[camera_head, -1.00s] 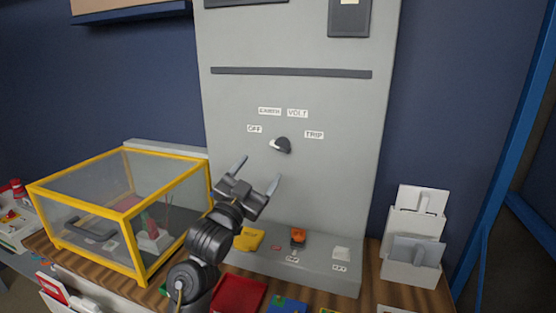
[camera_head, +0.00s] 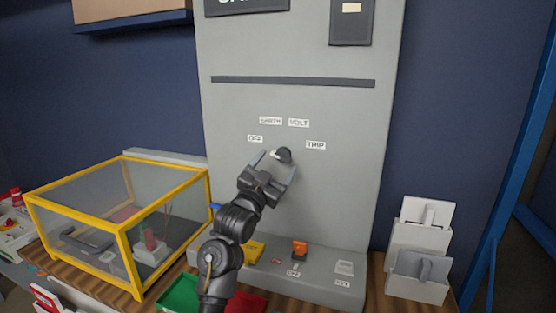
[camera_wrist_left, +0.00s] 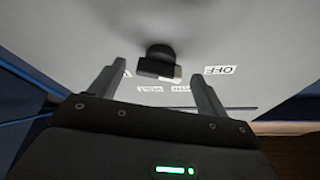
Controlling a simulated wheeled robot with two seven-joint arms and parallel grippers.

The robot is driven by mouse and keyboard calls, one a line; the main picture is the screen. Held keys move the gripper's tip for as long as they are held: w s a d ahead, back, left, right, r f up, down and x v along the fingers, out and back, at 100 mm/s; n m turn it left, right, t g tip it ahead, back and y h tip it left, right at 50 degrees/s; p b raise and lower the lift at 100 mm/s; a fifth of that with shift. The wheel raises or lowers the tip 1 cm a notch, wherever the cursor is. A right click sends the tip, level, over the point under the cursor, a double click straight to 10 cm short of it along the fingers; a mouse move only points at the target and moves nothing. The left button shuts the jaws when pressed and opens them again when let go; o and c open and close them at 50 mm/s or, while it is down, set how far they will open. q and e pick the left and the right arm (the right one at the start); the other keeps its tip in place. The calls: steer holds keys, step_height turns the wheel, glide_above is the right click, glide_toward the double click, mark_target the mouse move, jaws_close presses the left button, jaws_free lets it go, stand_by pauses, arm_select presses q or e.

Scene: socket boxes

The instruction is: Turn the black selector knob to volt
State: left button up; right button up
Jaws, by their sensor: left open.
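The black selector knob (camera_head: 284,155) sticks out of the grey panel (camera_head: 340,190), with a pale mark on its left side in the head view. Labels OFF, EARTH, VOLT (camera_head: 299,123) and TRIP sit around and above it. The pale mark lies toward OFF. My left gripper (camera_head: 277,164) is open just below and in front of the knob, its fingers to either side. In the left wrist view the knob (camera_wrist_left: 158,62) shows between the two open fingers, with a visible gap to each. My right gripper is not in view.
A yellow-framed clear case (camera_head: 125,225) stands on the bench at left. A white holder with plates (camera_head: 418,260) stands at right. The panel around the knob is clear.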

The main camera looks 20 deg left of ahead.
arm_select(q)
steer(key=shift+w+r, duration=0.2)
steer(key=shift+w, duration=0.3)
steer(key=shift+w+d+r, duration=0.1)
steer(key=shift+w+d, duration=0.1)
steer(key=shift+w, duration=0.15)
steer(key=shift+c, duration=0.2)
steer(key=c, duration=0.9)
steer(key=shift+c, duration=0.2)
